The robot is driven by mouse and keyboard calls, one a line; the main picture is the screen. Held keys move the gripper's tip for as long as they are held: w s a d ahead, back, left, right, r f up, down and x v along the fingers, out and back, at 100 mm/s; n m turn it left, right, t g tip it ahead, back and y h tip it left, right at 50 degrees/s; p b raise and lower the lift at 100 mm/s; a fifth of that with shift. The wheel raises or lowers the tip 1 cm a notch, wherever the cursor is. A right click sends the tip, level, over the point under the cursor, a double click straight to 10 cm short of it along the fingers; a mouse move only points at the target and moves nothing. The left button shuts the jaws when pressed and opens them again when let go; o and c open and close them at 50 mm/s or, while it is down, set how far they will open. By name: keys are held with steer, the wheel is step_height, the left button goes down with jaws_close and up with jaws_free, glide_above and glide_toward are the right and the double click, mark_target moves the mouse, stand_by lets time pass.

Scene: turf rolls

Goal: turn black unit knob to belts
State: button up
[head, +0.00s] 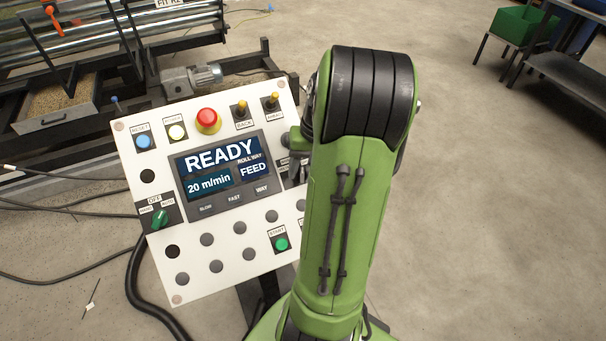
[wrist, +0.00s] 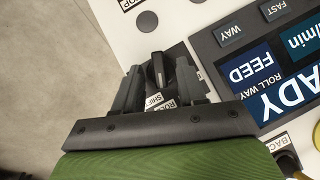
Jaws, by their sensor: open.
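The black knob (wrist: 157,72) shows in the wrist view on the white control panel (wrist: 210,15). It stands between the two fingers of my gripper (wrist: 158,66), one finger on each side. The fingers are open, and I cannot tell whether either touches the knob. The knob's handle lies roughly lengthwise between the fingers. Small white labels (wrist: 160,103) sit by its base, partly covered by my gripper; I cannot make out a belts label. In the head view my arm hides the knob and most of my gripper.
The panel's display (head: 221,172) reads READY, 20 m/min and FEED. Around it are a red mushroom button (head: 207,120), a blue button (head: 143,141), two yellow-tipped levers (head: 241,108), a green knob (head: 160,219) and a green start button (head: 281,244). A roller machine (head: 130,40) stands behind.

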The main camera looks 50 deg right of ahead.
steer(key=shift+f, duration=0.15)
steer(key=c, duration=0.7)
steer(key=n+h, duration=0.1)
steer(key=n+g+h+b, duration=0.1)
steer(key=n, duration=0.1)
steer(key=shift+w+a, duration=0.2)
steer(key=shift+a, duration=0.1)
steer(key=n+h, duration=0.1)
steer(key=n+g+h, duration=0.1)
steer(key=shift+a+n, duration=0.2)
steer(key=shift+n, duration=0.2)
steer(key=n+h, duration=0.2)
steer(key=n, duration=0.1)
steer(key=shift+a+n+g+h, duration=0.2)
steer(key=shift+n+g+h, duration=0.1)
steer(key=shift+g, duration=0.1)
steer(key=shift+a+f+n+h, duration=0.1)
steer(key=shift+n+h, duration=0.5)
steer(key=shift+n, duration=0.2)
steer(key=shift+a+f+n+h, duration=0.1)
steer(key=shift+n+h, duration=0.5)
steer(key=shift+n, duration=0.2)
